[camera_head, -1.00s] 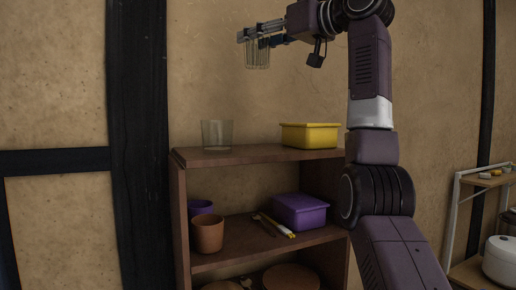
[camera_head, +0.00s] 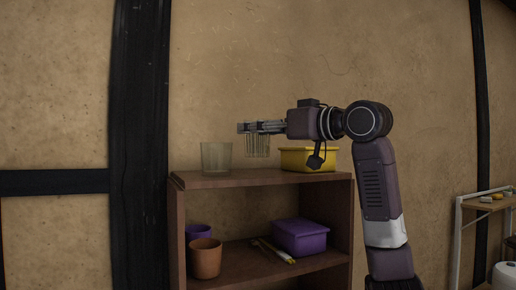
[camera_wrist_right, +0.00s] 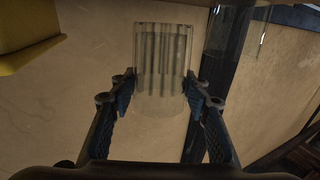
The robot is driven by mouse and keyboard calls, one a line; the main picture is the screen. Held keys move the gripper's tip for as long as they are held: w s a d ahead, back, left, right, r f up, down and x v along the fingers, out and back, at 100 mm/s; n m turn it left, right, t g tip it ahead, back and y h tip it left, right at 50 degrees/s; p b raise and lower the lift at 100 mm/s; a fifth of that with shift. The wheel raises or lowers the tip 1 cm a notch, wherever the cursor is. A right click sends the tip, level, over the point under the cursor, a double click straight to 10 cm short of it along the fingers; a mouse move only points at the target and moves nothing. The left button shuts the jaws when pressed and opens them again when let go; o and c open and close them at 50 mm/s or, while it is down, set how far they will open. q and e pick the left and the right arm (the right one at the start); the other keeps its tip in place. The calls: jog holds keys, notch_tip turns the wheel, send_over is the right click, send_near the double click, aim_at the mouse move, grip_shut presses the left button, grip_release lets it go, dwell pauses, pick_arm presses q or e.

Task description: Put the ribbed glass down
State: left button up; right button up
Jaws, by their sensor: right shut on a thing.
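The ribbed glass (camera_head: 258,146) is clear, with vertical ribs. My right gripper (camera_head: 258,127) is shut on it near its upper part and holds it upright above the shelf's top board (camera_head: 262,178). In the right wrist view the glass (camera_wrist_right: 161,62) sits between the two fingers of the right gripper (camera_wrist_right: 160,92). Its bottom looks close to the board's height, but I cannot tell the exact gap. My left gripper is in neither view.
A plain clear glass (camera_head: 216,158) stands left on the top board, and a yellow bin (camera_head: 308,160) stands right. Bare board lies between them. Below are a purple bin (camera_head: 300,236), a brown cup (camera_head: 205,258) and a purple cup (camera_head: 198,231).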

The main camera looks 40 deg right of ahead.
aim_at(266, 146)
jog(key=shift+f, duration=0.2)
notch_tip(266, 146, down, 2)
jog(key=shift+f, duration=0.1)
jog(key=shift+w+f+b, duration=0.1)
jog(key=shift+f+b, duration=0.2)
jog(key=shift+f, duration=0.3)
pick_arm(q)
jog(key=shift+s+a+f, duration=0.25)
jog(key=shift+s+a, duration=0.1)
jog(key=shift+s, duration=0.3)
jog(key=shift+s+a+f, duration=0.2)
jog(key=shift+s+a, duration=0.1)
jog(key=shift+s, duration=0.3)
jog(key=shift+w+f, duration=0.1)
pick_arm(e)
jog(key=o, duration=0.9)
jog(key=shift+f, duration=0.1)
jog(key=o, duration=0.4)
jog(key=shift+c, duration=0.2)
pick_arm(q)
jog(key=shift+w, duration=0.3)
